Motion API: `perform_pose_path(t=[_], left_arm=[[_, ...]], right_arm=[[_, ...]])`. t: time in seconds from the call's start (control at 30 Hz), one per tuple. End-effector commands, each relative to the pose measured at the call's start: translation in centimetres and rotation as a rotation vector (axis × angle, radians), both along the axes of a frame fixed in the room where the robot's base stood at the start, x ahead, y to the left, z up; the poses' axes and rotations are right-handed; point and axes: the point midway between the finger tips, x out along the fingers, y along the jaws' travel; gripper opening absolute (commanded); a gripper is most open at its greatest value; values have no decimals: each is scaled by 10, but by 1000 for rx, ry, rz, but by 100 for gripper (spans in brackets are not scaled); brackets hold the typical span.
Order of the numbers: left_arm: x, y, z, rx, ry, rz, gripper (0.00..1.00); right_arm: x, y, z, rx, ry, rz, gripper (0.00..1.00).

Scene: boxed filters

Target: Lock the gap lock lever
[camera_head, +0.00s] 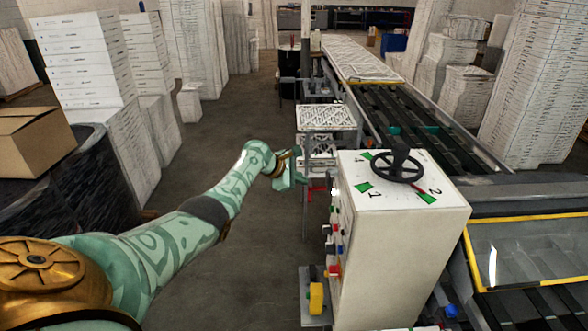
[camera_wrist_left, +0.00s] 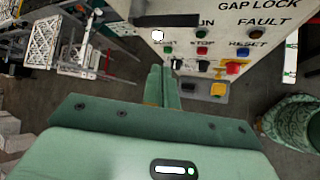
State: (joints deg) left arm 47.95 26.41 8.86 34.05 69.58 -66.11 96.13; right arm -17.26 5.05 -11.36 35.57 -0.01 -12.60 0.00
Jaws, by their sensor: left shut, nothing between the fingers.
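The control cabinet (camera_head: 400,240) stands right of centre in the head view, with a black handwheel (camera_head: 398,165) on its top. In the left wrist view its front panel (camera_wrist_left: 270,40) carries the words GAP LOCK and FAULT, with buttons and switches below. A dark bar (camera_wrist_left: 167,20) and a small white hexagonal piece (camera_wrist_left: 158,35) are near the top of the panel; I cannot tell which is the lever. My left gripper (camera_head: 298,178) is shut and empty, left of the panel. Its closed fingers (camera_wrist_left: 162,73) point at the panel. My right gripper is out of view.
A conveyor (camera_head: 430,135) runs behind the cabinet, and a stand with white filter frames (camera_head: 327,117) is beyond the gripper. A yellow switch (camera_head: 316,298) sticks out low on the cabinet's left. Box stacks (camera_head: 85,60) line the left; the floor between is clear.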

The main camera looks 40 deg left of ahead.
Motion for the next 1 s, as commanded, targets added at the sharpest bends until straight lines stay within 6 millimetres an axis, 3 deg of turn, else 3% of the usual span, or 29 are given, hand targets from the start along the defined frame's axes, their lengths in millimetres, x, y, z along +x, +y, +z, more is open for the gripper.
perform_pose_path(t=[0.1,0.27,0.47,0.87,1.0], left_arm=[[-7,9,12,4,0,1,0],[-11,13,20,2,0,1,0],[-12,14,21,1,1,1,0],[-12,14,21,4,0,0,0],[-9,17,24,98,-51,-62,0]], right_arm=[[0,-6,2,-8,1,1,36],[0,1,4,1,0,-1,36],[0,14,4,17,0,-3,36],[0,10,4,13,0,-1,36],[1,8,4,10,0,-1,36]])
